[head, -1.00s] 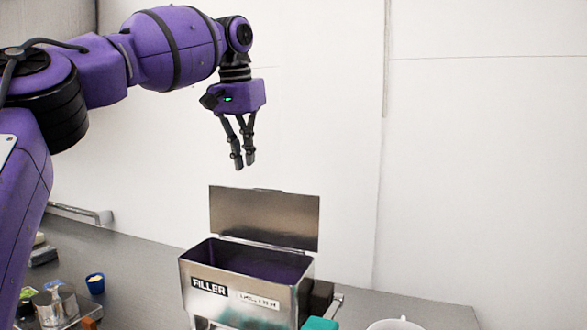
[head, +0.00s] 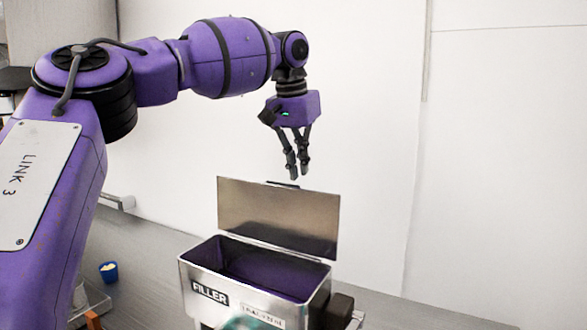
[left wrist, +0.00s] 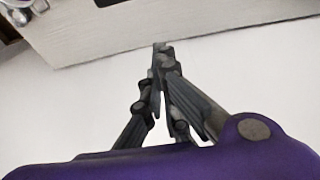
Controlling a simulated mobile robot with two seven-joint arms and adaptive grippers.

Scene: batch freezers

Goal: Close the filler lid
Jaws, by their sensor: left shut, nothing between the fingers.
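The filler (head: 252,298) is a metal box with a dark purple inside, standing on the counter in the head view. Its lid (head: 278,215) is a flat metal plate, standing open and upright at the back edge of the box. My left gripper (head: 297,176) is shut and empty, pointing down just above the top edge of the lid. In the head view I cannot tell whether the fingertips are in front of or behind the lid. The left wrist view shows the closed fingers (left wrist: 163,52) against a white surface. My right gripper does not show.
The grey counter (head: 150,265) runs along a white wall (head: 370,120). A small blue cup (head: 108,271) stands to the left of the filler. A dark block (head: 341,308) sits at the filler's right side, and a blurred teal thing (head: 250,323) shows in front.

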